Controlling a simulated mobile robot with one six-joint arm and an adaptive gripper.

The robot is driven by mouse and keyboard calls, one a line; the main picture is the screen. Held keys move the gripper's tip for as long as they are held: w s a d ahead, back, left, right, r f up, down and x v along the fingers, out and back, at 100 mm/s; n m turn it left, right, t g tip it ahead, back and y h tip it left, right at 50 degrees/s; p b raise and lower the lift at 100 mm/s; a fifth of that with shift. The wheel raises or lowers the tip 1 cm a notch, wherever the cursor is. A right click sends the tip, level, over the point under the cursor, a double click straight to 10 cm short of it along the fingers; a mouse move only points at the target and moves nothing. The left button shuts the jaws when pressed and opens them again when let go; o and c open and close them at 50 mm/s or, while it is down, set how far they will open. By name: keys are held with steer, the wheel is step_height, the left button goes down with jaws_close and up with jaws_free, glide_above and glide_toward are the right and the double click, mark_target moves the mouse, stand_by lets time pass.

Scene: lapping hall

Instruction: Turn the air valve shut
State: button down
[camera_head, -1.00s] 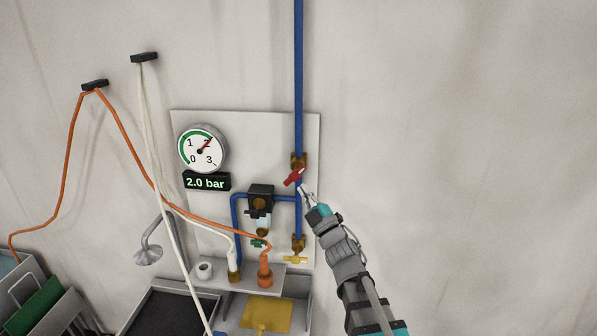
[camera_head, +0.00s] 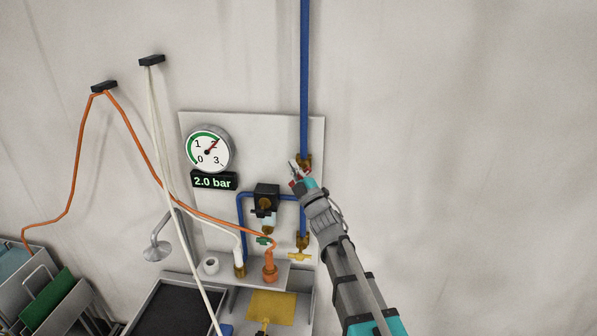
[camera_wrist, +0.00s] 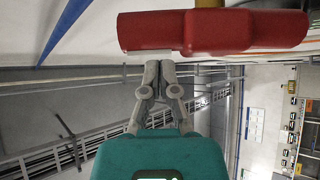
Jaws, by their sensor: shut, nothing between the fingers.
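The air valve has a brass body (camera_head: 305,161) on the blue vertical pipe (camera_head: 304,80). Its red handle (camera_head: 292,184) is mostly hidden behind my gripper in the head view. In the wrist view the red handle (camera_wrist: 212,32) lies across the top, just beyond my fingertips. My gripper (camera_wrist: 158,66) is shut and empty, with its fingers together by the handle's lower edge. I cannot tell whether they touch it. In the head view my gripper (camera_head: 293,167) is in front of the valve. The gauge (camera_head: 208,149) and the display (camera_head: 214,181) show 2.0 bar.
A black regulator (camera_head: 266,197) sits left of the pipe. A yellow-handled tap (camera_head: 300,257) is below the valve. An orange hose (camera_head: 141,157) and a white hose (camera_head: 158,140) hang on the left. The wall right of my arm is clear.

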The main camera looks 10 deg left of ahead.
mark_target(300, 177)
steer(key=w+d+f+b, duration=0.1)
steer(key=d+f+b, duration=0.1)
steer(key=shift+w+d+f+b, duration=0.15)
steer(key=shift+w+d+b, duration=0.05)
steer(key=shift+b, duration=0.2)
stand_by(0.6)
